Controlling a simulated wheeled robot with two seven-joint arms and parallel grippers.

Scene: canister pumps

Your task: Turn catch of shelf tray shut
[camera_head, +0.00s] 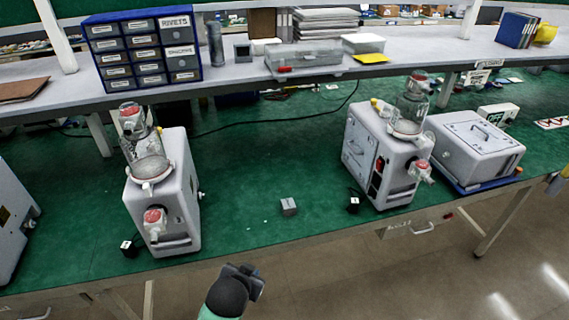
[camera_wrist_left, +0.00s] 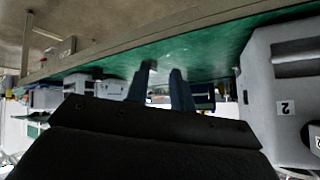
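A clear grey shelf tray (camera_head: 305,59) lies on the raised shelf at the back, right of the drawer cabinet. A small red piece, which looks like its catch (camera_head: 285,69), shows at the tray's front left; its turn is too small to tell. My left gripper (camera_head: 252,276) is low at the front, before the green bench's edge and far from the tray. In the left wrist view its two fingers (camera_wrist_left: 163,70) stand apart with nothing between them. My right gripper is not in view.
Two canister pumps stand on the green bench, one left (camera_head: 176,200) and one right (camera_head: 370,150). A grey case (camera_head: 478,150) is at the right. The bench between the pumps is mostly clear.

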